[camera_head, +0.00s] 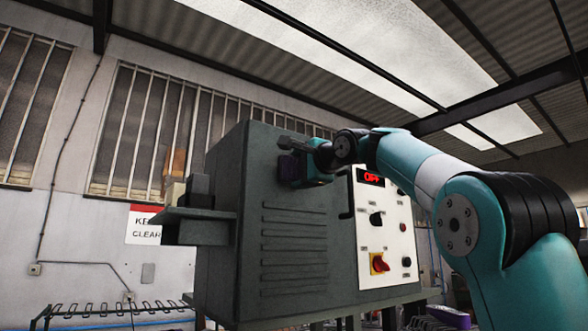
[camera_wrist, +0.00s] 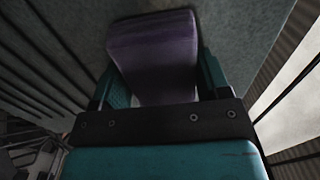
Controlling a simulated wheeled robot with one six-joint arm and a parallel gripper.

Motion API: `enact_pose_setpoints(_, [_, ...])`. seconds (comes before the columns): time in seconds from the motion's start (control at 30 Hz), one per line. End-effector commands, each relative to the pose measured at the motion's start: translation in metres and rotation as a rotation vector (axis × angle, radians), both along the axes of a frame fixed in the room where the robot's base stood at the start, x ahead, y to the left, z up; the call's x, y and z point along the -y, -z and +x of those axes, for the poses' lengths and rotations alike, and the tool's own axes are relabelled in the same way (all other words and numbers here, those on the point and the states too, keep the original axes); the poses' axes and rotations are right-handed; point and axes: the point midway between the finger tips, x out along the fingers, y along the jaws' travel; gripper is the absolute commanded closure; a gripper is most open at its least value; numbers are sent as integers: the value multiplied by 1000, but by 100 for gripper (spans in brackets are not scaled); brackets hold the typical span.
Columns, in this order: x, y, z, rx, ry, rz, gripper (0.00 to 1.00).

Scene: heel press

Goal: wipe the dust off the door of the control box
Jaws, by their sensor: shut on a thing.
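The control box is a large dark green-grey cabinet (camera_head: 285,225) in the middle of the head view, with louvre slots on the side facing me. Its white control panel (camera_head: 385,228) is on the right, with a red "OFF" display. My gripper (camera_head: 291,168) is at the upper part of the slotted side. It is shut on a purple block-like pad (camera_wrist: 155,60), seen between the teal fingers in the wrist view. The pad's far end is close to the grey-green surface (camera_wrist: 235,35); I cannot tell whether it touches. No dust can be made out clearly.
A dark shelf-like bracket (camera_head: 195,224) juts from the cabinet's left side. A rack (camera_head: 95,312) stands low at the left, below a "KEEP CLEAR" sign (camera_head: 144,225). A black lever sits beside the white panel.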

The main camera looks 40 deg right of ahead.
Motion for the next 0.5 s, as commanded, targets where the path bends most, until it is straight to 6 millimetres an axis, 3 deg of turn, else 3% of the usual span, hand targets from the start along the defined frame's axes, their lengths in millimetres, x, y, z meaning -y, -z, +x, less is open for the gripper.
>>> enact_pose_setpoints(0.5, [38, 0, 0, 0, 2, 1, 49])
